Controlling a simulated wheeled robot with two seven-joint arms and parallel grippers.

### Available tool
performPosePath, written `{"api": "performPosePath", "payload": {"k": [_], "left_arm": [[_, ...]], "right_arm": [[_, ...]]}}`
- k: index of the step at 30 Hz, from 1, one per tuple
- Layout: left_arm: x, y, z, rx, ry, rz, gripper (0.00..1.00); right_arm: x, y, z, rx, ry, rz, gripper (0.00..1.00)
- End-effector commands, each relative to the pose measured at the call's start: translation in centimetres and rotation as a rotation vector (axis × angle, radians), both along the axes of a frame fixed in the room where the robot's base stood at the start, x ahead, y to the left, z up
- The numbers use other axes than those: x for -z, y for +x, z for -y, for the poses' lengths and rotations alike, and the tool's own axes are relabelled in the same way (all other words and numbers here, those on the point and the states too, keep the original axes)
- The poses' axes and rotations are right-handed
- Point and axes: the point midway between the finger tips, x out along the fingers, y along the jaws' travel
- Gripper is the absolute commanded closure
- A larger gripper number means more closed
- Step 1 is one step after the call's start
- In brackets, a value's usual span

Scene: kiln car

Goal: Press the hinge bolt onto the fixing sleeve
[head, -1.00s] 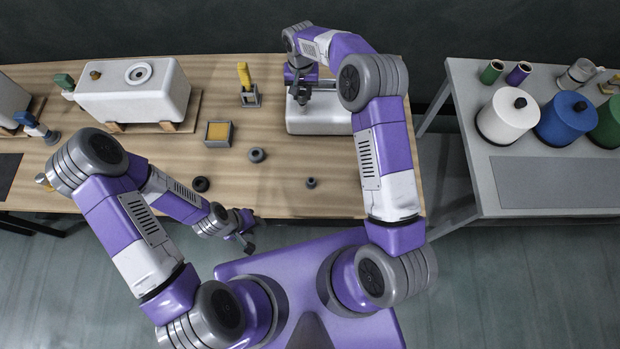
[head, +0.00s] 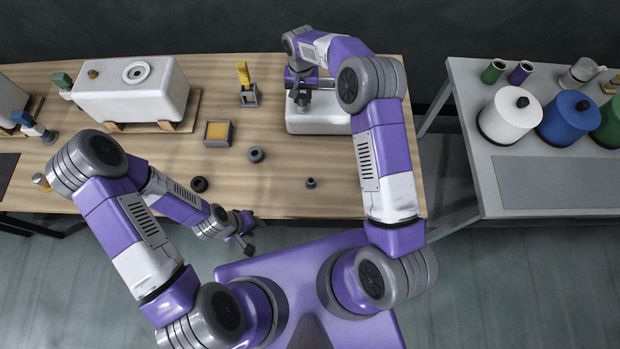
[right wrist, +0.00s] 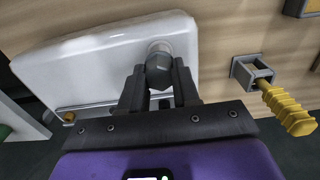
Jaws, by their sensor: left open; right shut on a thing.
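My right gripper (head: 302,98) is over the left part of a white ceramic piece (head: 325,122) at the back of the wooden table. In the right wrist view, the right gripper (right wrist: 159,84) is shut on a grey hex-headed part, which I take to be the hinge bolt (right wrist: 158,66). The bolt's head lies over the white slab's surface (right wrist: 100,66). I cannot tell whether it touches. The fixing sleeve cannot be made out; the bolt and fingers cover that spot. My left gripper (head: 246,240) is open and empty, off the table's front edge.
A white tank (head: 130,95) stands on a wooden pallet at the left. A yellow-handled tool in a holder (head: 249,95), a small box (head: 217,134) and several dark rings (head: 256,155) lie left of the white piece. A grey table with spools (head: 507,118) stands right.

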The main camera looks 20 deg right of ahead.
Motion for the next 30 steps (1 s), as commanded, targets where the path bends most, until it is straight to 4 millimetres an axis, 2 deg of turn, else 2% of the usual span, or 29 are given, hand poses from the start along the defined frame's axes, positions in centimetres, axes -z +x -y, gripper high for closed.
{"api": "performPosePath", "payload": {"k": [6, 7, 12, 30], "left_arm": [[0.00, 0.00, 0.00, 0.000, 0.000, 0.000, 0.57], [0.00, 0.00, 0.00, 0.000, 0.000, 0.000, 0.57], [0.00, 0.00, 0.00, 0.000, 0.000, 0.000, 0.57], [-0.03, 0.00, 0.00, 0.000, 0.000, 0.000, 0.57]], "right_arm": [[-0.01, 0.01, -0.01, 0.000, 0.000, 0.000, 1.00], [-0.02, 0.01, -0.01, 0.000, 0.000, 0.001, 0.65], [-0.02, 0.01, -0.01, 0.000, 0.000, 0.001, 0.39], [-0.04, 0.01, 0.00, 0.000, 0.000, 0.000, 0.39]]}}
